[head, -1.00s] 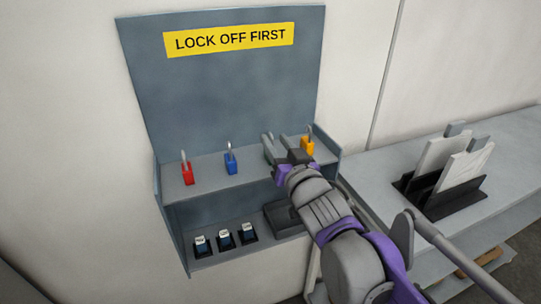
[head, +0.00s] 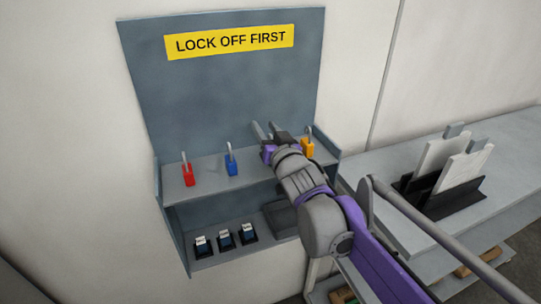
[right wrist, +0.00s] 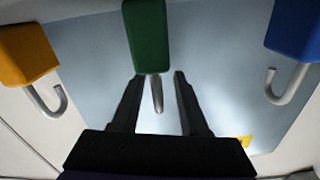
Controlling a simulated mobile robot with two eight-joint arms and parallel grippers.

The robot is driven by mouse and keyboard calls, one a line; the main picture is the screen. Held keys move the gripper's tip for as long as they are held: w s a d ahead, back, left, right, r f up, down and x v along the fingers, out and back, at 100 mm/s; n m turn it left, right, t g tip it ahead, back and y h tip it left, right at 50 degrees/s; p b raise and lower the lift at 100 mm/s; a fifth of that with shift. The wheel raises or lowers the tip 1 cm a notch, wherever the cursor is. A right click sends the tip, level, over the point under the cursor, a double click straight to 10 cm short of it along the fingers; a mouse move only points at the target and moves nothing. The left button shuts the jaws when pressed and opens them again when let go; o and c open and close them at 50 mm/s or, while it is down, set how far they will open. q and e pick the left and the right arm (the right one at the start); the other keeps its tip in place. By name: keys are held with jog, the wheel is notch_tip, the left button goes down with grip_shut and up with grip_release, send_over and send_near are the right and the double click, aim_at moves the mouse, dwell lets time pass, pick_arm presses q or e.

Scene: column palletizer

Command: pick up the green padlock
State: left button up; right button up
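The green padlock (right wrist: 147,35) shows at the top of the right wrist view, with its grey shackle pointing down in the picture. In the head view it is not visible, and my right gripper and arm cover part of the shelf between the blue and orange padlocks. My right gripper (head: 268,131) is open at the upper shelf. In the right wrist view its two dark fingers (right wrist: 158,78) lie on either side of the shackle, with gaps showing. I cannot tell how deep the shackle is between them. My left gripper is not in view.
On the upper shelf (head: 205,180) stand a red padlock (head: 187,175), a blue padlock (head: 232,163) and an orange padlock (head: 308,147). Several small dark blocks (head: 223,239) sit on the lower shelf. A grey counter (head: 370,185) with a black rack (head: 455,200) is at right.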

grip_shut()
dwell(1.3)
